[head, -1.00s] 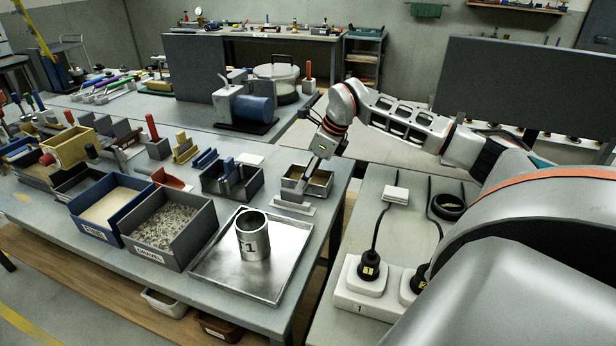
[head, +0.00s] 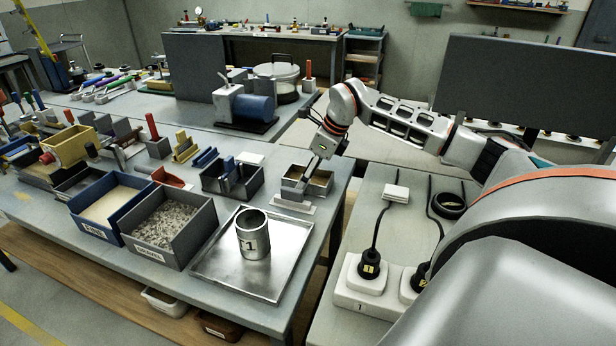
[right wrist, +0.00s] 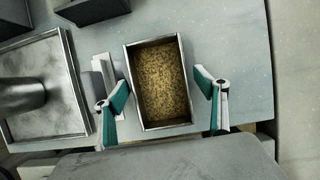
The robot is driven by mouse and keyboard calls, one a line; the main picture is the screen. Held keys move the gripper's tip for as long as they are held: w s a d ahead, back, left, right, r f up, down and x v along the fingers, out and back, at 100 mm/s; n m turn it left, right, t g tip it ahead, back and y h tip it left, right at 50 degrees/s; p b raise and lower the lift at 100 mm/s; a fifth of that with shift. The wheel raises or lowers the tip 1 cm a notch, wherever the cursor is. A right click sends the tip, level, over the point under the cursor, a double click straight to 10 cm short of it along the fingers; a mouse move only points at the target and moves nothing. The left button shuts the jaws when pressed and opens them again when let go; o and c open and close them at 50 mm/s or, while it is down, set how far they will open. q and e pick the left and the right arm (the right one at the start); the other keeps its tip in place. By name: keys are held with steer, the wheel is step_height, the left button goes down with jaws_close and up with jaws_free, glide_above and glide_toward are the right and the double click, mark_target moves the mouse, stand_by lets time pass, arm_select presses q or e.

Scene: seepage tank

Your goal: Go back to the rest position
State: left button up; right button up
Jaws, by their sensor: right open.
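My right gripper (head: 310,172) is over a small metal box (head: 318,190) at the right end of the workbench. In the right wrist view the gripper (right wrist: 164,98) has its two teal-padded fingers wide apart, one on each side of the box (right wrist: 136,100). Gaps show between the fingers and the box walls, and nothing is held. The box holds brown grainy material (right wrist: 163,82). How high the fingertips are above the bench is hard to tell. My left gripper is not in view.
A metal tray (head: 215,262) with a cup marked 1 (head: 254,243) stands left of the box. A pale block (head: 292,205) lies beside the box. Gravel (head: 168,224) and fine-material bins are further left. A power strip (head: 362,290) with cables is on the right table.

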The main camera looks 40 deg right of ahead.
steer(key=v, duration=0.5)
steer(key=p+v, duration=0.1)
steer(key=v, duration=0.1)
steer(key=shift+s+d+r, duration=0.1)
steer(key=shift+s+r, duration=0.05)
steer(key=shift+s, duration=0.2)
steer(key=shift+r, duration=0.1)
